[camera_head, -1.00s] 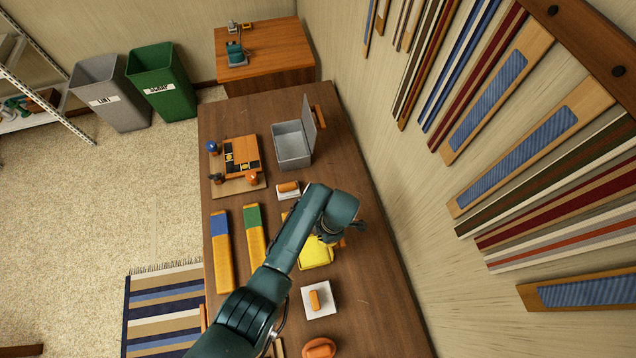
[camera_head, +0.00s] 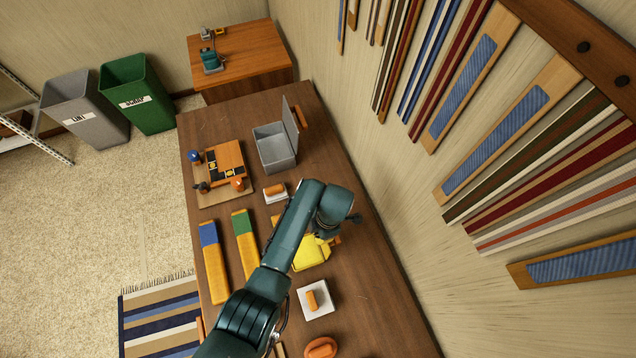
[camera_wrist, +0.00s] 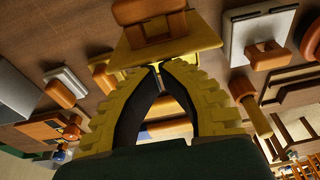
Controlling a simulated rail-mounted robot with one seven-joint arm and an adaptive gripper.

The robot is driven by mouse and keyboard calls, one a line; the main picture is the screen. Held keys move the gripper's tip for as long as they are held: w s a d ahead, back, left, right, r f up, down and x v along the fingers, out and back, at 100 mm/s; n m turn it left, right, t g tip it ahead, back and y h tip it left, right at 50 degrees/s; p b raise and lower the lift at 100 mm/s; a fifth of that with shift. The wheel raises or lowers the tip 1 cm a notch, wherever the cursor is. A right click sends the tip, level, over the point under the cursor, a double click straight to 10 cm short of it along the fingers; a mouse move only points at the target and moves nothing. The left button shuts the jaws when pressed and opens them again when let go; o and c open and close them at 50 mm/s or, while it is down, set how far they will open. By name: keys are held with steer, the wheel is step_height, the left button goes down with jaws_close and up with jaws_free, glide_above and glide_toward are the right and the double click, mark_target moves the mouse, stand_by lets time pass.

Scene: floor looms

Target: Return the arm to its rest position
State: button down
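My arm reaches over the brown worktable (camera_head: 375,315), and its wrist (camera_head: 335,207) is bent downward above the table. In the wrist view, my gripper (camera_wrist: 158,67) has yellow ribbed fingers with dark inner pads. Its fingertips meet, and I see nothing held between them. Beyond the tips lies a flat yellow piece with an orange-brown handle (camera_wrist: 150,30). In the head view, a yellow shape (camera_head: 312,254) shows beneath the arm, partly covered by it. The gripper's fingertips cannot be made out clearly in the head view.
A grey open-lidded box (camera_head: 273,150), a wooden board with small parts (camera_head: 222,165), two yellow-orange bars (camera_head: 214,275) and a white pad with an orange block (camera_head: 317,299) are on the table. The wall with hanging samples (camera_head: 470,85) stands close on the right. Bins (camera_head: 137,95) stand left.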

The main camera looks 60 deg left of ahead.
steer(key=w+r+p, duration=0.3)
steer(key=r+p, duration=0.1)
steer(key=r, duration=0.4)
steer(key=shift+w+d+r, duration=0.3)
steer(key=shift+w+d, duration=0.1)
